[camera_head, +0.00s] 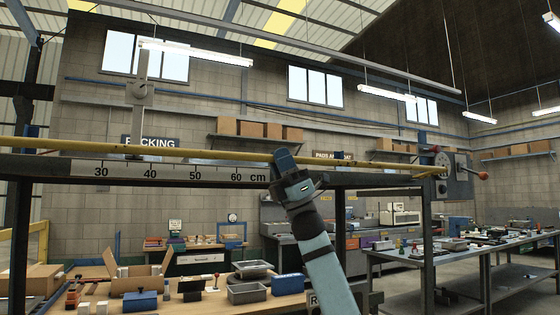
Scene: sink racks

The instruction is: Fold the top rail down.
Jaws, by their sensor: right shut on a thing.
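The top rail is a long yellow bar (200,154) that runs across the camera_head view from the left edge to a bracket at the right. It lies along the upper side of a dark beam (210,180) marked with a centimetre scale. My right gripper (283,158) comes up from below and is shut on the yellow rail right of the middle, past the 60 mark. Its blue fingers hide a short piece of the rail. My left gripper is not in view.
At the rail's right end is a bracket with an orange-knobbed lever (481,176). Benches with boxes and trays (247,292) stand below and behind.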

